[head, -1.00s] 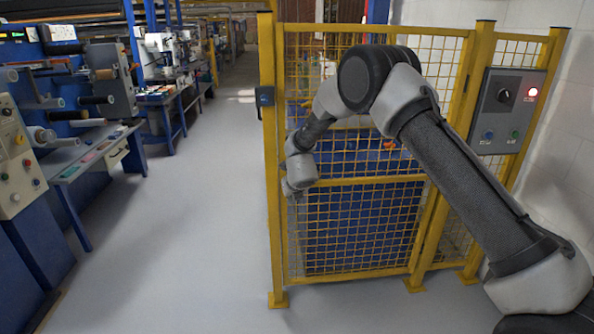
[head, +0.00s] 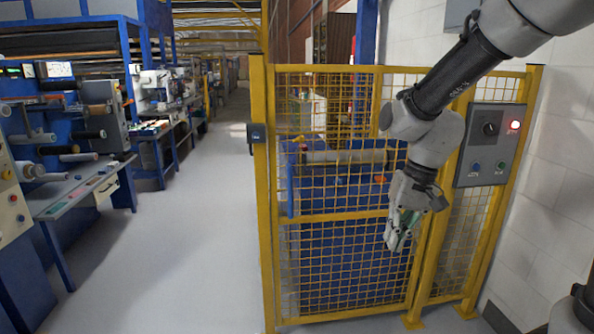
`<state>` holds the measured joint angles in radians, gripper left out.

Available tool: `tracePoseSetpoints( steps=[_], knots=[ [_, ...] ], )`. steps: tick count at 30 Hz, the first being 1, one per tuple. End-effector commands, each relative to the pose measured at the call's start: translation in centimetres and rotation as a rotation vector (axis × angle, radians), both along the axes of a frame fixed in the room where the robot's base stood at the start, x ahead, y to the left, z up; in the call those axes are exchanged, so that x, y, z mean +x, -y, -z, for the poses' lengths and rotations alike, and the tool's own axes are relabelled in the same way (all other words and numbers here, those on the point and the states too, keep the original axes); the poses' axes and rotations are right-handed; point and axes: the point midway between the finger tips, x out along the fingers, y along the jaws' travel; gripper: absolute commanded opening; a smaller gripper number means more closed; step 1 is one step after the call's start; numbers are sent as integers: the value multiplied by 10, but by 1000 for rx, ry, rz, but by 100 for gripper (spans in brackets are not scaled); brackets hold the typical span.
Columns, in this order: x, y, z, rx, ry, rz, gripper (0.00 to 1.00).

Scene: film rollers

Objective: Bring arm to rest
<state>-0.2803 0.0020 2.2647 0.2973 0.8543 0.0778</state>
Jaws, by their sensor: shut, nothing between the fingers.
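My gripper (head: 396,243) hangs at the end of my arm in the head view, pointing down and slightly left. It is shut and empty, with greenish fingers. It appears in front of the yellow mesh fence (head: 345,215), right of the middle of the picture. Whether it touches the mesh cannot be told. My arm reaches in from the upper right and bends down at the wrist.
A grey control panel (head: 490,144) with a knob, a lit red light and two buttons is on the fence's right. A blue machine with a roller (head: 344,156) stands behind the mesh. Benches with rollers (head: 80,190) line the left. The grey floor aisle (head: 185,235) is clear.

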Motion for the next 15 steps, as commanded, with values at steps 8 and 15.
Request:
tracePoseSetpoints(
  steps=[8, 15],
  knots=[
    [-103, 115, -59, -190, 150, -100, 0],
    [-137, 145, -91, -216, 341, 5, 0]
  ],
)
